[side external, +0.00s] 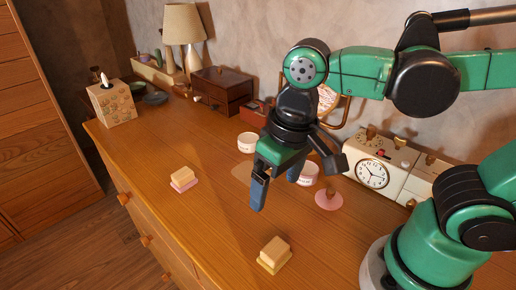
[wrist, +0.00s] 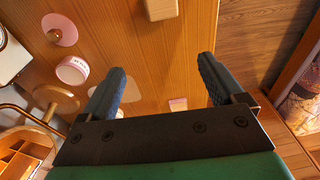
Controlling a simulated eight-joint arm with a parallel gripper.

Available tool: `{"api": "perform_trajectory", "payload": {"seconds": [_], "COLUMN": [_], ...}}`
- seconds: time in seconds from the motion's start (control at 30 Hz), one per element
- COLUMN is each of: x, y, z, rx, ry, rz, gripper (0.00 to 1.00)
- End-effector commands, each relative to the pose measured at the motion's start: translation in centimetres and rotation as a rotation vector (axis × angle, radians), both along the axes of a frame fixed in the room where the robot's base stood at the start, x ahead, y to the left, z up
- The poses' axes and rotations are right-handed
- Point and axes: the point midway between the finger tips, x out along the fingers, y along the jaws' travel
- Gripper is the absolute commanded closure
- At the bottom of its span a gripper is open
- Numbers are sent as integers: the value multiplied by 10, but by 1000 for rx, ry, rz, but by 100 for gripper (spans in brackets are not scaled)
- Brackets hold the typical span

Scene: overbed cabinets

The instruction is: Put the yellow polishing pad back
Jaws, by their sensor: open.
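The likely yellow polishing pad (side external: 274,252) is a pale wooden block on a yellowish base. It lies on the dresser top (side external: 215,215) near the front, below and in front of my gripper. In the wrist view, the pad (wrist: 160,9) is cut off at the top edge. My gripper (side external: 275,184) is open and empty above the middle of the dresser, pointing down. Its two blue fingers show apart in the wrist view (wrist: 163,80). A similar pad with a pink base (side external: 184,179) lies to the left; it shows between the fingers in the wrist view (wrist: 178,104).
White tubs (side external: 247,143) stand behind my gripper, one partly hidden by it. A pink disc with a knob (side external: 328,199) and a cream clock (side external: 372,172) are to the right. A tissue box (side external: 111,103), lamp (side external: 184,30) and drawer box (side external: 221,90) are further back.

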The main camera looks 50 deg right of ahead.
Motion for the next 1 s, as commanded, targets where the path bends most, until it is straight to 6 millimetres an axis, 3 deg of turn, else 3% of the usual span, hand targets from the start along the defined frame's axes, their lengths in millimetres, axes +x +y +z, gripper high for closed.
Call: {"api": "perform_trajectory", "payload": {"seconds": [0.1, 0.3, 1.0], "x": [26, 49, 51], "y": [-36, -81, -85], "z": [-4, -1, 1], "rx": [24, -37, -49], "ry": [-208, -468, -498], "rz": [-23, -22, -16], "gripper": [12, 12, 12]}}
